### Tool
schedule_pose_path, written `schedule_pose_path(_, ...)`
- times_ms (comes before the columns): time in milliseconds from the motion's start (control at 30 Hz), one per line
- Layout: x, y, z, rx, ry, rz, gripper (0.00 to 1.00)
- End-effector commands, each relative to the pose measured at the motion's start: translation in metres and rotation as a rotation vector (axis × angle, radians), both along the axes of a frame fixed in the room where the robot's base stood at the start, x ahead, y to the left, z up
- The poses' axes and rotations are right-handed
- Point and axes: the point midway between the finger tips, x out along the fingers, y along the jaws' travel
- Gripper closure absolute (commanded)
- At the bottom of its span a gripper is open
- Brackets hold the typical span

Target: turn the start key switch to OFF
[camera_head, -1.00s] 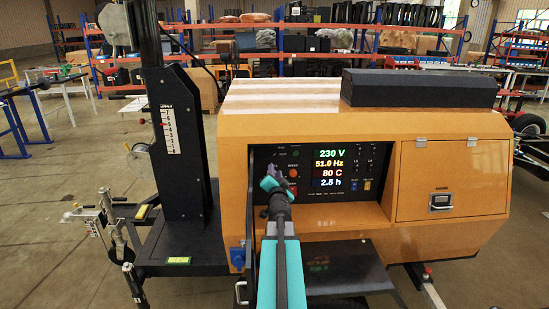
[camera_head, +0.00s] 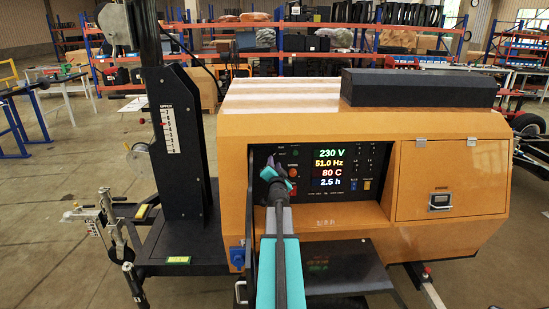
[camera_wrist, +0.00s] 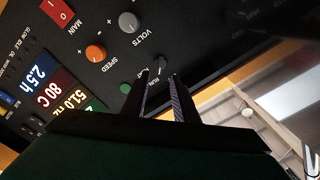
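The dark control panel (camera_head: 319,171) is on the front of the orange light tower housing. In the wrist view, my gripper (camera_wrist: 160,75) points at the panel beside the partly covered labels RUN and HEAT. Its two dark fingers stand apart with a visible gap. The start key switch lies around the fingertips, largely hidden; I cannot make out its position or whether the fingers touch it. In the head view, my gripper (camera_head: 270,172) is in front of the panel's left part.
Near the fingers are an orange SPEED knob (camera_wrist: 95,53), a grey VOLTS knob (camera_wrist: 128,22) and a red MAIN switch (camera_wrist: 58,12). The lit display (camera_head: 329,167) reads 230 V, 51.0 Hz, 80 C and 2.5 h. A closed compartment door (camera_head: 452,180) is at right.

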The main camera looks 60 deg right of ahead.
Motion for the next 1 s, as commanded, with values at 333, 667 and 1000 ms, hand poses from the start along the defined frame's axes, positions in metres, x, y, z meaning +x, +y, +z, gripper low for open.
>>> schedule_pose_path(333,0.018,-0.026,0.0,0.0,0.001,-0.001,0.73)
schedule_pose_path(667,0.033,-0.048,0.0,-0.001,0.001,-0.001,0.73)
schedule_pose_path(1000,0.041,-0.06,0.0,0.001,0.0,-0.002,0.73)
